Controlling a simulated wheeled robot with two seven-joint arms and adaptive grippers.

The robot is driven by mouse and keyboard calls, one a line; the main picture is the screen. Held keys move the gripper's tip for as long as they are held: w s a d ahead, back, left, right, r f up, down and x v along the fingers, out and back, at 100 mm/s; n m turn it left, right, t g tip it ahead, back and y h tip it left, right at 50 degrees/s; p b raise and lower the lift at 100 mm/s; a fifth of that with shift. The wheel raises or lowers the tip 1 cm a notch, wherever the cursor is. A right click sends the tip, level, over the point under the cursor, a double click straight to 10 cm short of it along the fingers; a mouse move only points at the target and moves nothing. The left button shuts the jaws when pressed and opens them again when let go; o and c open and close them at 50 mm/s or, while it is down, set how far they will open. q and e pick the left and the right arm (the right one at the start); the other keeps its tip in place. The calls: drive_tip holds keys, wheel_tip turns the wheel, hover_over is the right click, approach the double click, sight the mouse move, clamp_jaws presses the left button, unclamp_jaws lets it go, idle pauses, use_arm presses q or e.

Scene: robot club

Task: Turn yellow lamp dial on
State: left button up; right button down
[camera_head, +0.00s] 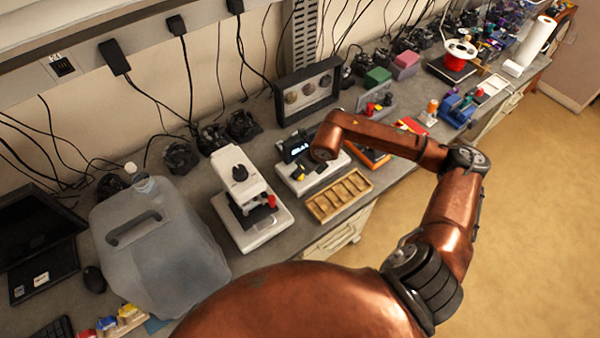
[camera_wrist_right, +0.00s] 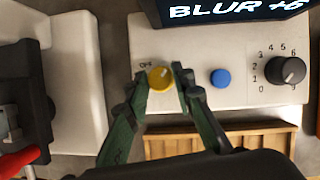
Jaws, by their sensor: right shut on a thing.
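The yellow lamp dial (camera_wrist_right: 159,79) is on the front panel of a white device (camera_wrist_right: 190,45), with the label "OFF" at its upper left. My right gripper (camera_wrist_right: 161,76) has its two green fingers shut on the dial, one on each side. The dial's exact pointing is too small to tell. In the head view the device (camera_head: 322,180) stands on the bench with my right arm reaching over it; the yellow dial and fingertips are hard to make out there. My left gripper is not in view.
A blue button (camera_wrist_right: 220,78) and a black numbered dial (camera_wrist_right: 286,70) are right of the yellow dial. A screen (camera_wrist_right: 230,8) above reads "BLUR +6". A wooden tray (camera_head: 325,212) lies in front, and a white microscope (camera_head: 240,175) stands to the left.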

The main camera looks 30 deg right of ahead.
drive_tip(key=shift+f+m+h+b, duration=0.1)
drive_tip(key=shift+m+h+b, duration=0.35)
drive_tip(key=shift+m, duration=0.45)
drive_tip(key=c, duration=1.7)
unclamp_jaws()
drive_tip(key=shift+o, duration=0.2)
drive_tip(key=shift+r, duration=0.25)
drive_tip(key=v, duration=1.1)
drive_tip(key=shift+s+r, duration=0.3)
drive_tip(key=shift+a+f, duration=0.1)
drive_tip(key=shift+a, duration=0.05)
